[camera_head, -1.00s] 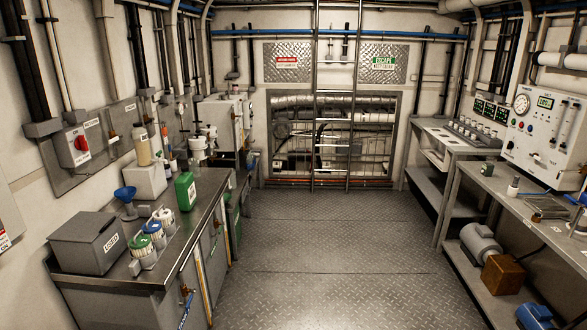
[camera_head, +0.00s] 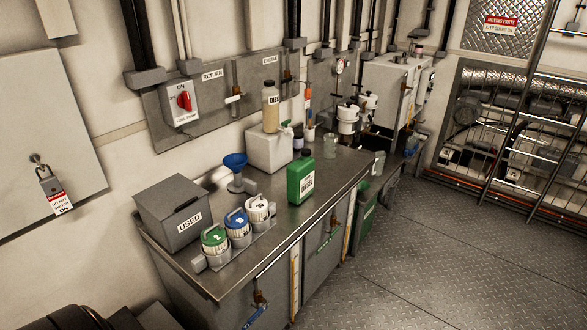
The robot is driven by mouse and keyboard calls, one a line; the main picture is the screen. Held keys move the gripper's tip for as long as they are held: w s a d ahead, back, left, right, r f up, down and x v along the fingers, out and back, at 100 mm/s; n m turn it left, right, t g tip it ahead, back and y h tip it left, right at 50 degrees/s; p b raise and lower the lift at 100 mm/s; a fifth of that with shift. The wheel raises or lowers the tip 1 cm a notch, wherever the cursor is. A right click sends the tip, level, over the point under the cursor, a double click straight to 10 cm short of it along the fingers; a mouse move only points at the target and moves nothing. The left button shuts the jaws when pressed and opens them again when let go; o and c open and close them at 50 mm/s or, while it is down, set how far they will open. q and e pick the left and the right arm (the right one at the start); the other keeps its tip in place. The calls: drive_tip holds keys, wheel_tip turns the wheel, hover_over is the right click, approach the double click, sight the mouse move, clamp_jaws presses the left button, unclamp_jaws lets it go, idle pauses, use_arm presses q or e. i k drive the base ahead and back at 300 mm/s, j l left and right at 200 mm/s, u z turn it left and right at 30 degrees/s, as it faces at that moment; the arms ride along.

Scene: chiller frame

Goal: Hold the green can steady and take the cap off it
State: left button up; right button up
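The green can (camera_head: 300,180) stands upright on the steel worktop (camera_head: 330,200), near its front edge. It has a white label on its front, and its dark cap (camera_head: 305,153) sits on top. Neither of my grippers shows in this view, and nothing touches the can. A dark shape cuts into the bottom left corner; I cannot tell what part it is.
Left of the can are a blue funnel (camera_head: 236,162), a grey USED box (camera_head: 173,212) and jars with green (camera_head: 214,238), blue (camera_head: 237,218) and white (camera_head: 258,205) lids. Behind it stand a white container (camera_head: 268,150) and an amber bottle (camera_head: 271,107). The floor (camera_head: 430,260) is clear.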

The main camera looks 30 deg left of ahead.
sight(300, 172)
drive_tip(key=i+l+u, duration=0.15)
drive_tip(key=i+u, duration=0.3)
drive_tip(key=i+l+u, duration=0.25)
drive_tip(key=u, duration=0.2)
drive_tip(key=i+l+u, duration=0.55)
drive_tip(key=l+u, duration=0.3)
drive_tip(key=j, duration=0.1)
